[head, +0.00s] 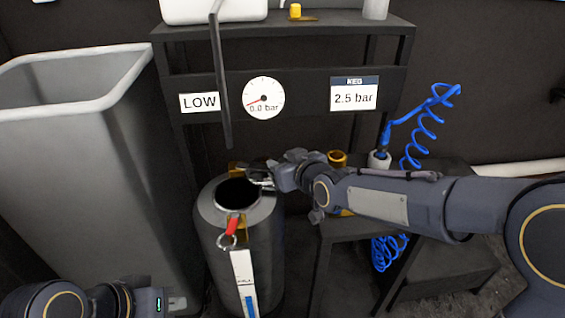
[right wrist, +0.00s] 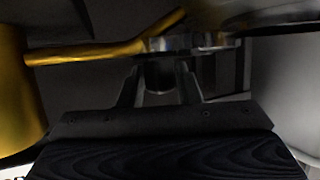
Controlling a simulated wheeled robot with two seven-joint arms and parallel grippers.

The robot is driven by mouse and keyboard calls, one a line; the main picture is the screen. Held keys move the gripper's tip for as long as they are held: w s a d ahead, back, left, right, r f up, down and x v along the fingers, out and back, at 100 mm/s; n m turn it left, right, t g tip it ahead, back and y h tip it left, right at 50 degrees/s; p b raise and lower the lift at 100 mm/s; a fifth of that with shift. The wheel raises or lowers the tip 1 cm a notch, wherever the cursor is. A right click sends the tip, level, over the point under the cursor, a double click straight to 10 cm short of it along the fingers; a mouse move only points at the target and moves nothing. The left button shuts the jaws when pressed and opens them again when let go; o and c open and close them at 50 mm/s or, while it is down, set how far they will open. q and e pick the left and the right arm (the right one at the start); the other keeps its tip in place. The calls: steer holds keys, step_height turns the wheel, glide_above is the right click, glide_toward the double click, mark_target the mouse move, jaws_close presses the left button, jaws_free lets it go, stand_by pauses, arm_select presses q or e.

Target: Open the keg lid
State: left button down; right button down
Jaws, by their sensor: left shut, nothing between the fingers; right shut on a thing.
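The grey keg (head: 240,250) stands upright left of centre in the head view. Its top shows a dark oval (head: 238,192); I cannot tell if this is the lid or an open mouth. A red piece (head: 232,226) with a metal ring hangs at the front rim. My right gripper (head: 263,181) is at the right edge of the keg's top, shut on a shiny metal part that shows in the right wrist view (right wrist: 190,43). Its exact shape is hidden. My left gripper (head: 172,302) is low at the bottom edge, left of the keg, shut and empty.
A tall grey bin (head: 90,160) stands left of the keg. A dark rack (head: 300,95) behind carries a gauge (head: 263,98) at 0.0 bar and a 2.5 bar sign (head: 354,95). A blue coiled hose (head: 420,130) and low dark stand (head: 345,228) are at right.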

steer(key=c, duration=1.2)
jaws_free()
steer(key=shift+c, duration=0.2)
steer(key=shift+s+d+r, duration=0.2)
steer(key=shift+s, duration=0.1)
steer(key=p+v, duration=0.2)
steer(key=v, duration=0.5)
steer(key=shift+p, duration=0.3)
steer(key=shift+f, duration=0.1)
